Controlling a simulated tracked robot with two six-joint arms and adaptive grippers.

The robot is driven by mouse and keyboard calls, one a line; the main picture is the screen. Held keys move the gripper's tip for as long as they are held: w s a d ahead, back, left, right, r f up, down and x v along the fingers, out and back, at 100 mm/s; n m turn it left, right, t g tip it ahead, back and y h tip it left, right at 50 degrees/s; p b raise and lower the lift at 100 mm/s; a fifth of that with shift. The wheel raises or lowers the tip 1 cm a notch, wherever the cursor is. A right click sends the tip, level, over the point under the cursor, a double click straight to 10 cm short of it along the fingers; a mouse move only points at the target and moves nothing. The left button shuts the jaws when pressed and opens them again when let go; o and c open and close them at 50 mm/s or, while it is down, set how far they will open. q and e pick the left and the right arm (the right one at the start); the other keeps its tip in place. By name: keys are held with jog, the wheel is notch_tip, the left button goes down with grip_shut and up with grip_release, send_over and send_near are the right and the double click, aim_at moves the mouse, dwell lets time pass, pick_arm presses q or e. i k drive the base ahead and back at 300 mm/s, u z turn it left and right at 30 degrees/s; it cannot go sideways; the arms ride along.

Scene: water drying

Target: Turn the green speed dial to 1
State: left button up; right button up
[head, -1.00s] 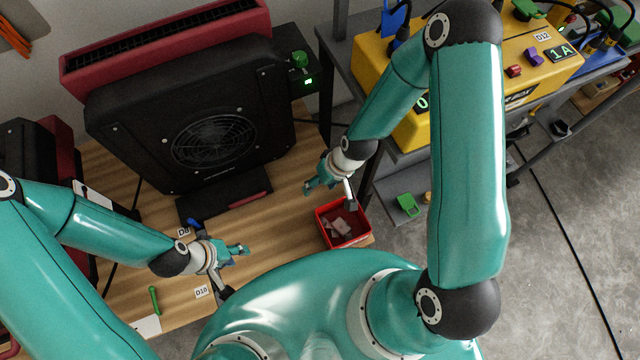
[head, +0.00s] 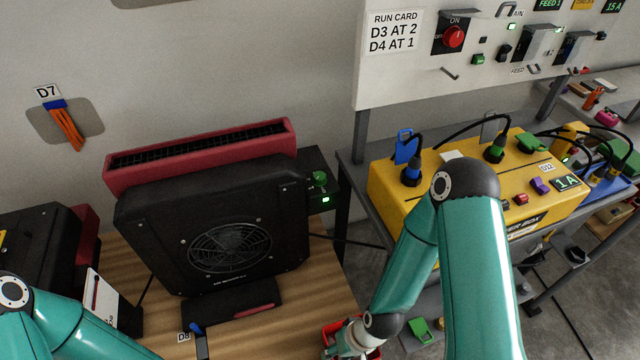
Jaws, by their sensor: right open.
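The green speed dial (head: 320,180) sticks out of a small black control box on the right side of a large black fan dryer (head: 225,215). A small green lit display sits just below the dial; its digit is too small to read. My right gripper (head: 331,351) is at the bottom edge, partly cut off, open, below and well apart from the dial. My left arm enters at the lower left, but its gripper is out of view.
A red tray (head: 331,329) is partly hidden behind my right wrist. A yellow power box (head: 400,197) with plugs and cables stands on the grey bench at right. A run card (head: 393,32) reads D3 AT 2, D4 AT 1. A cable crosses right of the dryer.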

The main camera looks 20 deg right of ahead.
aim_at(319, 178)
jog(key=u, duration=0.1)
jog(key=k, duration=0.4)
jog(key=u, duration=0.75)
jog(key=k, duration=1.75)
jog(key=z, duration=0.8)
jog(key=i, duration=1)
jog(key=z, duration=0.05)
